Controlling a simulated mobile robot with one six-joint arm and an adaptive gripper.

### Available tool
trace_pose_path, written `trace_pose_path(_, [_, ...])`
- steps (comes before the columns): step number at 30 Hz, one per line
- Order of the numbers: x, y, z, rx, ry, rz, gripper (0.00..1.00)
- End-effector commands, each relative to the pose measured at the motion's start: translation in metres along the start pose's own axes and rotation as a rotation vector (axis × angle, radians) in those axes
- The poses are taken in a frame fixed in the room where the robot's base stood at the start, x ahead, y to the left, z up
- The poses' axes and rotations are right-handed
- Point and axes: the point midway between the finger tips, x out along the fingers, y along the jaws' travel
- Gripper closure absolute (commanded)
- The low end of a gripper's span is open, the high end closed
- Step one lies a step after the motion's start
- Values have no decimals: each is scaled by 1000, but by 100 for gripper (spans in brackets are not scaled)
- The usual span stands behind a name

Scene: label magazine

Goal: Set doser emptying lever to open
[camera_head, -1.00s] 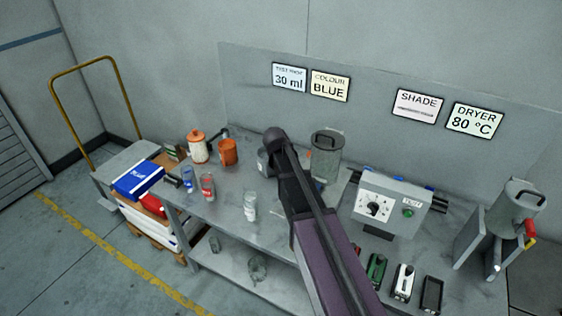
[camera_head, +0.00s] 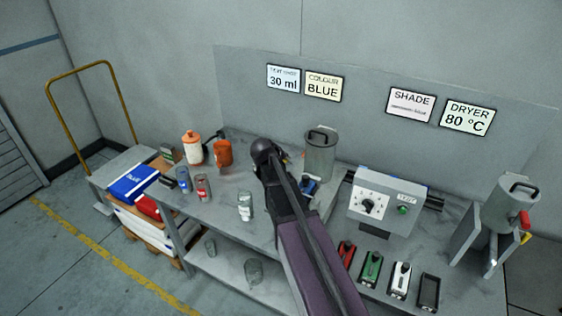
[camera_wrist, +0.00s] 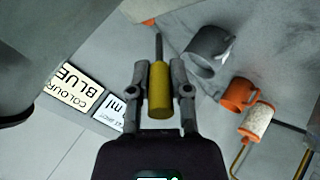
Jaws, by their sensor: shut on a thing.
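In the wrist view my gripper (camera_wrist: 159,68) is shut on a yellow cylindrical grip (camera_wrist: 159,98), with one finger on each side. A thin dark rod (camera_wrist: 159,46) runs on from the far end of the grip. What the rod joins is not clear. In the head view my wrist (camera_head: 266,152) is above the bench, left of a grey lidded canister (camera_head: 320,155); my fingers and the held grip are hidden there. Another lidded canister (camera_head: 511,203) stands at the right, with a red handle (camera_head: 523,218) and a yellow one (camera_head: 526,238).
An orange mug (camera_head: 223,152), a white jar with orange lid (camera_head: 193,150) and small cans stand on the bench (camera_head: 222,187) at left. A control box (camera_head: 388,203) and several coloured items are at right. A grey mug-like vessel (camera_wrist: 207,48) is close to my gripper in the wrist view.

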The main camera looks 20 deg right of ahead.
Motion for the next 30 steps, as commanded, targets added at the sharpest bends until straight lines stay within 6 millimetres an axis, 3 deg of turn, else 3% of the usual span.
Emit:
trace_pose_path(3, [0, 0, -3, 3, 9, -5, 100])
trace_pose_path(4, [1, 0, -3, 3, 9, -5, 66])
trace_pose_path(6, [1, 1, -2, 4, 7, -3, 45])
trace_pose_path(7, [2, 1, -2, 4, 6, -3, 39])
trace_pose_path(15, [2, 3, 0, 4, 1, 0, 39])
trace_pose_path(17, [2, 4, 0, 4, 1, 0, 54])
trace_pose_path(21, [-2, 4, 3, 4, -5, -2, 96])
trace_pose_path(22, [-4, 4, 4, 3, -8, -4, 100])
trace_pose_path(30, [-42, -1, 32, -3, -77, -45, 100])
